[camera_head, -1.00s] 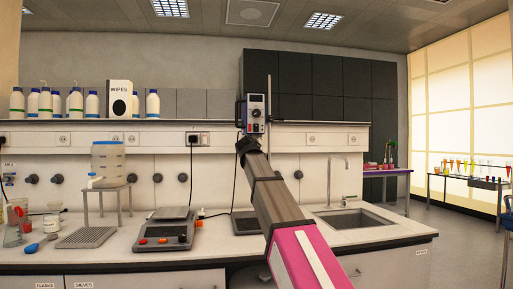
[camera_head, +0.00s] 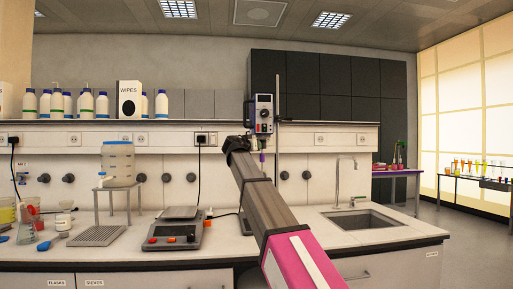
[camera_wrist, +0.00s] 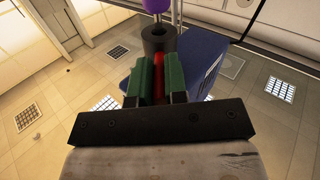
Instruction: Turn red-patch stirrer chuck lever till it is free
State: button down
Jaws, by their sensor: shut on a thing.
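The overhead stirrer (camera_head: 263,113) is a grey and blue box with a dial and a small red mark, mounted on an upright rod above the bench. A purple piece (camera_head: 262,157) shows below it. In the wrist view, my gripper (camera_wrist: 158,75) has green pads shut on the red lever (camera_wrist: 158,66). The lever stands out from the black round chuck (camera_wrist: 158,40), just beyond the fingertips. A purple piece (camera_wrist: 159,5) is at the chuck's far side, and the blue stirrer body (camera_wrist: 205,65) lies behind. In the head view my arm hides the fingers and lever.
A balance (camera_head: 176,234) and drip tray (camera_head: 97,236) stand on the bench left of my arm. The sink (camera_head: 363,219) and its tap (camera_head: 340,185) are at right. The upper shelf (camera_head: 60,122) holds bottles and a wipes box (camera_head: 130,99). The rod (camera_head: 278,110) rises beside the stirrer.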

dwell(0.3)
jog(key=c, duration=1.1)
grip_release()
jog(key=shift+c, duration=0.2)
jog(key=shift+s, duration=0.1)
jog(key=v, duration=1)
jog(key=shift+s+a, duration=0.25)
jog(key=shift+s, duration=0.05)
